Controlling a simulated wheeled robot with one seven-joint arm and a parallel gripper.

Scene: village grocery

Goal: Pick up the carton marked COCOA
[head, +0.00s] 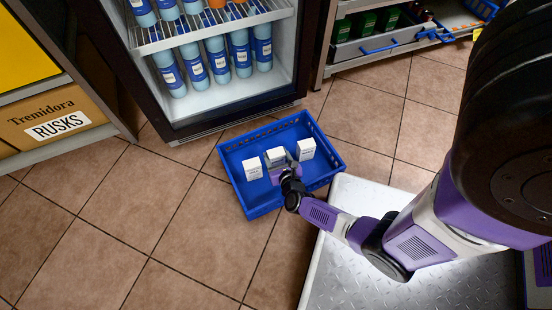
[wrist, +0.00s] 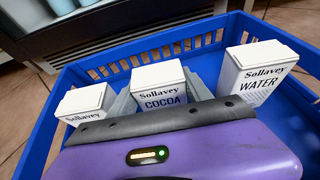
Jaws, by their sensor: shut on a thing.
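The carton marked COCOA (wrist: 160,84) is white with a dark label and stands between two other cartons in a blue crate (wrist: 52,132). In the head view the COCOA carton (head: 274,155) is the middle one, partly covered by my gripper (head: 288,162). In the wrist view the grey fingers of my gripper (wrist: 160,96) are on both sides of this carton, shut on it. Its lower part is hidden behind my gripper's purple body. I cannot tell whether it touches the crate floor.
A carton marked WATER (wrist: 258,72) stands close on the right, and a Sollavey carton (wrist: 86,102) with its lower label hidden on the left. The crate walls surround all three. A fridge with bottles (head: 215,60) stands behind the crate. Tiled floor is clear at the left.

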